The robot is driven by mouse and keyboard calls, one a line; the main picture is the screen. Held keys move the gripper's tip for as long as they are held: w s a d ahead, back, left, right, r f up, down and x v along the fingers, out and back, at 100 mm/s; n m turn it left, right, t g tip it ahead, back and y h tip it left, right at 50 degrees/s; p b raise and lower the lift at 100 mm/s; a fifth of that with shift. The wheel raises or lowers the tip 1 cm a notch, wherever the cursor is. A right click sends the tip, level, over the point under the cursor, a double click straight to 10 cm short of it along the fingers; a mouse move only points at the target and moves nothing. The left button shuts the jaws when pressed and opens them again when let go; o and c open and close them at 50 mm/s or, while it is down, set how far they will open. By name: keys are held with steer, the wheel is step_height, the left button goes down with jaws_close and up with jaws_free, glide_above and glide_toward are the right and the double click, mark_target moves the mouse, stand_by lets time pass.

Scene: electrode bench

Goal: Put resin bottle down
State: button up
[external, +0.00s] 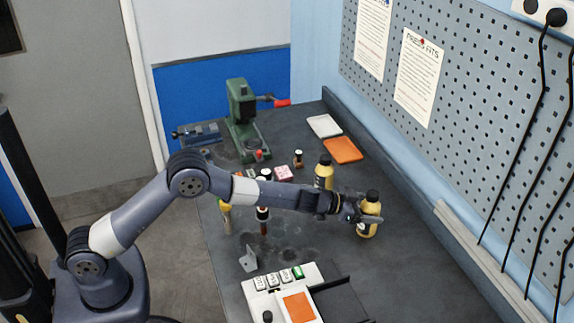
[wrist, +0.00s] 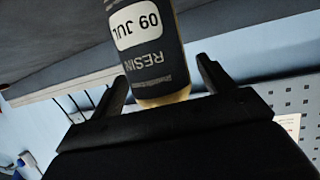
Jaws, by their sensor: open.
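The resin bottle (external: 368,228) is yellowish with a dark cap and a dark label band. It stands upright on the dark bench (external: 408,262), towards its right side. In the wrist view the bottle (wrist: 147,50) shows upside down, with "RESIN" and "09 JUL" on its label. My gripper (external: 368,214) is at the bottle's upper part, its fingers open. In the wrist view the gripper's two fingers (wrist: 165,85) lie on either side of the bottle, with gaps showing. The bottle's far side is hidden.
A similar bottle (external: 324,170) stands just behind my wrist. A green press (external: 240,115), a white tray (external: 324,126) and an orange tray (external: 343,150) are at the back. A white panel with an orange square (external: 299,307) is at the front. The right front bench is clear.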

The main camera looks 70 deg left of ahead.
steer(key=shift+b+v, duration=1.05)
steer(key=shift+v, duration=1.55)
